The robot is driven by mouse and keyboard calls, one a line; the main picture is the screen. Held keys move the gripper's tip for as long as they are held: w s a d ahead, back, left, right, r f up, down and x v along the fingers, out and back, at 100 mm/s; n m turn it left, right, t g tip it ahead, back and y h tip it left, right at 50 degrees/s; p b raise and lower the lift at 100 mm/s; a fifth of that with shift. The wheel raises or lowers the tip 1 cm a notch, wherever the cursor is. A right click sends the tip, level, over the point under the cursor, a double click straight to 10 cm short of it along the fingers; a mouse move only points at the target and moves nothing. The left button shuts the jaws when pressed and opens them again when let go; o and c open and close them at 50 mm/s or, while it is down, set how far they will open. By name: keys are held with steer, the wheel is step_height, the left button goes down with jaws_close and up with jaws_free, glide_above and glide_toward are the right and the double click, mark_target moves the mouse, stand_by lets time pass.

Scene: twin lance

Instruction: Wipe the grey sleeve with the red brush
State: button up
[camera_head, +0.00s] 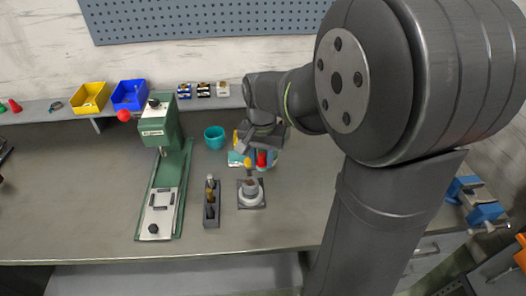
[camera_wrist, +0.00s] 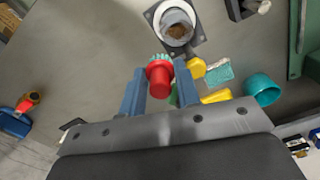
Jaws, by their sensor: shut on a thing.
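The red brush (camera_wrist: 160,79) is held between the two blue fingers of my gripper (camera_wrist: 160,68) in the wrist view. Greenish bristles show at its far end. In the head view the red brush (camera_head: 261,159) shows below my gripper (camera_head: 262,149), near the bench. The grey sleeve (camera_wrist: 177,18) stands at the top of the wrist view, with brown matter inside its mouth. In the head view the sleeve (camera_head: 251,194) stands on a dark square base, nearer the bench's front edge than the brush. The brush and sleeve are apart.
A teal cup (camera_head: 214,136), a teal sponge-like block (camera_wrist: 218,70) and yellow items (camera_wrist: 216,96) lie close to my gripper. A dark rack (camera_head: 211,211) stands left of the sleeve, with a green press (camera_head: 163,170) beyond. The bench right of the sleeve is clear.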

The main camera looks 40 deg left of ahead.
mark_target(263, 169)
step_height(263, 169, down, 5)
steer(key=shift+f, duration=0.15)
steer(key=shift+s+a+f, duration=0.1)
steer(key=shift+s+a, duration=0.65)
steer(key=shift+s, duration=0.1)
steer(key=shift+c, duration=0.6)
steer(key=shift+s+a, duration=1.55)
steer(key=shift+s, duration=0.2)
steer(key=w+d, duration=0.4)
steer(key=d, duration=0.1)
steer(key=shift+w+d, duration=0.1)
steer(key=shift+w, duration=0.3)
steer(key=shift+s+a+f, duration=0.1)
steer(key=shift+s+a, duration=0.2)
steer(key=shift+s, duration=0.3)
steer(key=shift+s+a, duration=1.7)
steer(key=shift+s, duration=0.3)
steer(key=shift+w+d, duration=2.05)
steer(key=shift+w, duration=0.3)
steer(key=shift+w+r, duration=0.15)
steer(key=shift+r, duration=0.05)
steer(key=shift+d+r, duration=0.1)
steer(key=shift+r, duration=3.9)
